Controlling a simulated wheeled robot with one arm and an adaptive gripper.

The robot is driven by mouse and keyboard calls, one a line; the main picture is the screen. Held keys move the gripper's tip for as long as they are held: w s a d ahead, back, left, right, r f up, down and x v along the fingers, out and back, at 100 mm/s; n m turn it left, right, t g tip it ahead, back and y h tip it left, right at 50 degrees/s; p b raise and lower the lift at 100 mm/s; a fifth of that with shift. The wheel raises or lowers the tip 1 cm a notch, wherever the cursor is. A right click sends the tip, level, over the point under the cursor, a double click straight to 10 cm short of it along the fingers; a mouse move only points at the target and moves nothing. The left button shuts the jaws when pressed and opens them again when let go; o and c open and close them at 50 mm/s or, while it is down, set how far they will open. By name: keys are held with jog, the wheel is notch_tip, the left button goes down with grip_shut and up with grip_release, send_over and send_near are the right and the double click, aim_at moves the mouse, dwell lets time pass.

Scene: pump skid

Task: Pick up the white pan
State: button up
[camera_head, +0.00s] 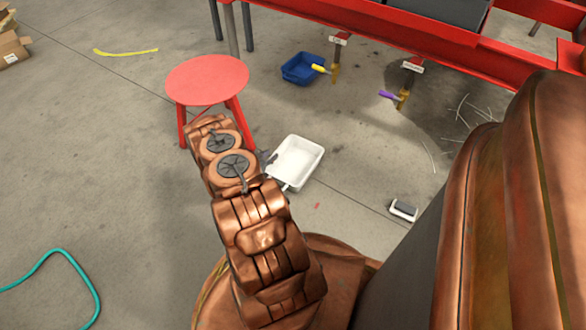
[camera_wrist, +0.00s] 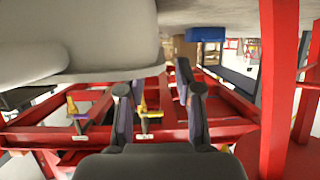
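The white pan (camera_head: 296,162) is a shallow rectangular tray lying on the concrete floor, right of the red stool. In the wrist view, a large, close white shape at upper left looks like the pan (camera_wrist: 100,35). My gripper (camera_head: 267,158) is at the pan's left edge in the head view, partly hidden by my arm. In the wrist view my gripper (camera_wrist: 160,92) has its dark fingers spread apart, with background showing between them. The pan is not between the fingers there; whether they touch it I cannot tell.
A round red stool (camera_head: 207,80) stands close behind my arm. A blue bin (camera_head: 302,68) lies near the red frame (camera_head: 400,45) with its hanging valves. A small dark and white item (camera_head: 403,209) lies on the floor at right. A teal hose (camera_head: 72,262) curves at lower left.

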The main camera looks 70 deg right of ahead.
jog(key=shift+s+d+f+b, duration=0.25)
jog(key=shift+d+f+b, duration=0.25)
jog(key=shift+d+b, duration=0.15)
jog(key=shift+s+d+f+b, duration=0.2)
jog(key=shift+d+f+b, duration=0.3)
jog(key=shift+d, duration=0.1)
jog(key=shift+b+x, duration=0.35)
jog(key=shift+x, duration=0.6)
jog(key=shift+d+r, duration=0.1)
jog(key=shift+r, duration=0.05)
grip_shut()
